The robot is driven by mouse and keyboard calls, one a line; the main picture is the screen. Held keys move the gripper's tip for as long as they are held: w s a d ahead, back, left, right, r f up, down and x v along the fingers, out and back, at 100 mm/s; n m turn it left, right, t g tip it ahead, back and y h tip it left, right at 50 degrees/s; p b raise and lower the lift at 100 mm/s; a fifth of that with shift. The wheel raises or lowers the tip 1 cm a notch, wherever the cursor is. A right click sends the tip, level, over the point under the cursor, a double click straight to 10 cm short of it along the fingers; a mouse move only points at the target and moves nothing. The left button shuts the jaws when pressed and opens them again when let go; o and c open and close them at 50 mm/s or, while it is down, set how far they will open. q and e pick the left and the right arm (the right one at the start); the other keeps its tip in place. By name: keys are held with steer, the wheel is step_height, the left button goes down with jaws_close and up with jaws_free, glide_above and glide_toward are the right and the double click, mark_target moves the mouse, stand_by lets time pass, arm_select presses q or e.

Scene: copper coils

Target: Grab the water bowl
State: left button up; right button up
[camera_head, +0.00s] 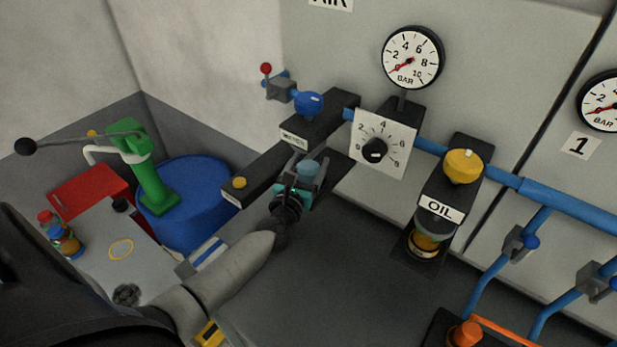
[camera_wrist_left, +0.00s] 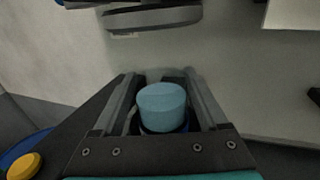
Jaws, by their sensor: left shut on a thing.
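The water bowl is a light blue, cup-like cylinder (camera_head: 308,169) under the black filter block with the partly readable "WATER" label (camera_head: 294,136). In the left wrist view the bowl (camera_wrist_left: 162,104) sits upright between the two dark fingers. My left gripper (camera_head: 303,178) reaches up from the lower left and is shut on the bowl. The fingers hide the bowl's sides and lower part. I cannot tell whether the bowl is still joined to the block above it. My right gripper is not in view.
An "OIL" unit (camera_head: 440,208) with a yellow knob and amber bowl stands to the right. A dial regulator (camera_head: 380,145) sits between. Blue pipes (camera_head: 575,212) run along the right. A blue drum (camera_head: 195,210), green pump (camera_head: 150,170) and grey surface (camera_head: 95,235) lie left.

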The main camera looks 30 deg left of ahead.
arm_select(q)
steer(key=shift+c, duration=0.9)
steer(key=shift+r, duration=0.15)
